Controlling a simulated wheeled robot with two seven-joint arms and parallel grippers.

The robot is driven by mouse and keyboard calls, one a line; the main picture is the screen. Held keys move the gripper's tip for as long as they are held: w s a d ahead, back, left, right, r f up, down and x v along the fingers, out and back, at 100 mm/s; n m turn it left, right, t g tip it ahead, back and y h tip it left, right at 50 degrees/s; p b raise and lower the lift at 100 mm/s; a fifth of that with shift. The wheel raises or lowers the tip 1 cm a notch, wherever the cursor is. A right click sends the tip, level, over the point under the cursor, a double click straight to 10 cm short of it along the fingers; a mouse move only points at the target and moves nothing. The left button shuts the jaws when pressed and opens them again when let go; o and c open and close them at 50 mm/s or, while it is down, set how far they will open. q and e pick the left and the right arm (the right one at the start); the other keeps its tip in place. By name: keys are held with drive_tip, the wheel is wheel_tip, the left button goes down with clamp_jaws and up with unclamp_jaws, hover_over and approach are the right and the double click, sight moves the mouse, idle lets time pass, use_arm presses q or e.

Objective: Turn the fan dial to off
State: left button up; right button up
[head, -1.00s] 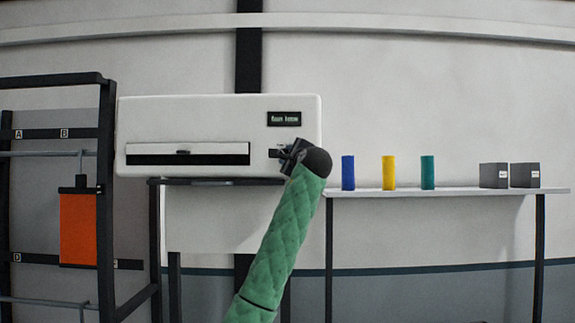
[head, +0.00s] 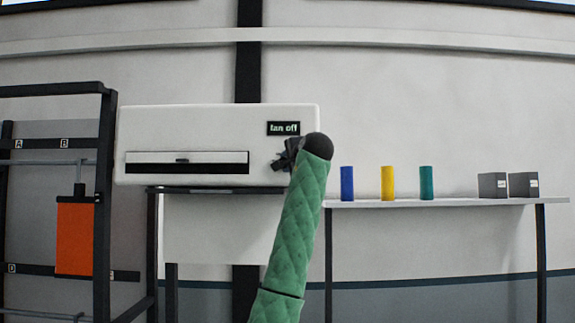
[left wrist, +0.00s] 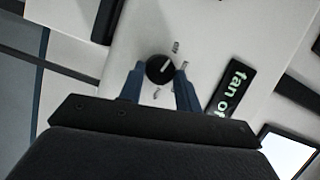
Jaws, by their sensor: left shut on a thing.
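The white machine (head: 215,130) has a small black display (head: 284,128) that reads "fan off". My left gripper (head: 284,157) is at the machine's right front, below the display, and hides the dial in the head view. In the left wrist view the round black fan dial (left wrist: 160,69) sits between the two fingers of my left gripper (left wrist: 160,72), which is shut on it. The dial has a pale pointer line, and small marks surround it. My right gripper is not in view.
The machine stands on a dark-framed stand (head: 220,190). A rack with a hanging orange piece (head: 75,238) is at left. A shelf (head: 450,202) at right holds blue (head: 347,184), yellow (head: 387,183) and teal (head: 427,183) rolls and two grey boxes (head: 508,185).

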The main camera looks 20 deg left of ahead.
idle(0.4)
use_arm(q)
drive_tip(key=o, duration=1)
drive_tip(key=shift+c, duration=0.2)
drive_tip(key=shift+a, duration=0.1)
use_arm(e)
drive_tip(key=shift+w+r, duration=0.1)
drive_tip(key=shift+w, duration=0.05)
use_arm(q)
drive_tip(key=b+v, duration=0.3)
drive_tip(key=v, duration=0.4)
drive_tip(key=shift+s+d+b, duration=0.25)
drive_tip(key=shift+b, duration=0.1)
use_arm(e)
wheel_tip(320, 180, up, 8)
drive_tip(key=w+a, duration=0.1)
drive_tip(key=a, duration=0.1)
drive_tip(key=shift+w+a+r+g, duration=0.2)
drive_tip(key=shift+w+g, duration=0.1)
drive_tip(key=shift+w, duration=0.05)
